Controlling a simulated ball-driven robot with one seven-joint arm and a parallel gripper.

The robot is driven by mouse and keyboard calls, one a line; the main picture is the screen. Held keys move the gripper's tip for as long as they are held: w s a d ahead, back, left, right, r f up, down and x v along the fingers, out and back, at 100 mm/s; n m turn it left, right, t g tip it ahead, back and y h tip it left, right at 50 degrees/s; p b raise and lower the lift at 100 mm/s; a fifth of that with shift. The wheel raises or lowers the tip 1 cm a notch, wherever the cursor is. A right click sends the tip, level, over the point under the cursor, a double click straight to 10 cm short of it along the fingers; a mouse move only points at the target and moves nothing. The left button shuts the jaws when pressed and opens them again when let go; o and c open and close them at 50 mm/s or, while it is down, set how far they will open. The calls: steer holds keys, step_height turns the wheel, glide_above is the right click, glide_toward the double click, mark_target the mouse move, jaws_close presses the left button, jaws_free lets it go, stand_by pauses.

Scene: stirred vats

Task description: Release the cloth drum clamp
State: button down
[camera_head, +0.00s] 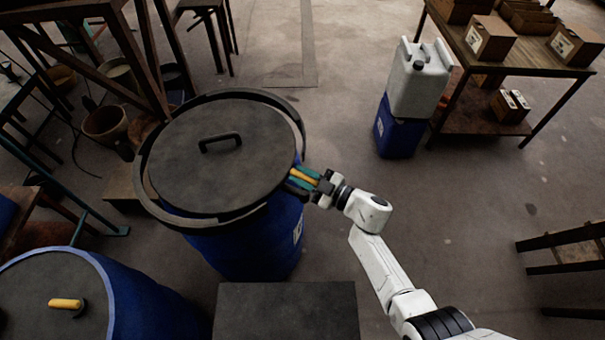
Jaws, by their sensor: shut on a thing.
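A blue drum (245,240) stands left of centre with a dark round lid (205,170) that has a black handle in its middle. A dark clamp ring (165,211) runs round the lid. It stands off from the lid along the back right and sits closer along the front. My gripper (305,180) is at the drum's right rim. It is shut on a yellow and teal lever (302,178) at the ring's right side. The jaws partly hide the lever, and I cannot see where it joins the ring.
A second blue drum (130,300) with a yellow-handled lid stands at the lower left. A dark flat-topped block (285,312) is in front. A pale jerrycan (418,80) stands on a blue container (398,130). A table with boxes (530,55) is at the upper right. Floor is clear right of centre.

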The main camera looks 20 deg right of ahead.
steer(key=shift+n+g+y, duration=0.3)
steer(key=shift+n, duration=0.1)
steer(key=c, duration=1)
jaws_free()
steer(key=shift+o, duration=0.2)
steer(key=v, duration=1.1)
steer(key=shift+w, duration=0.1)
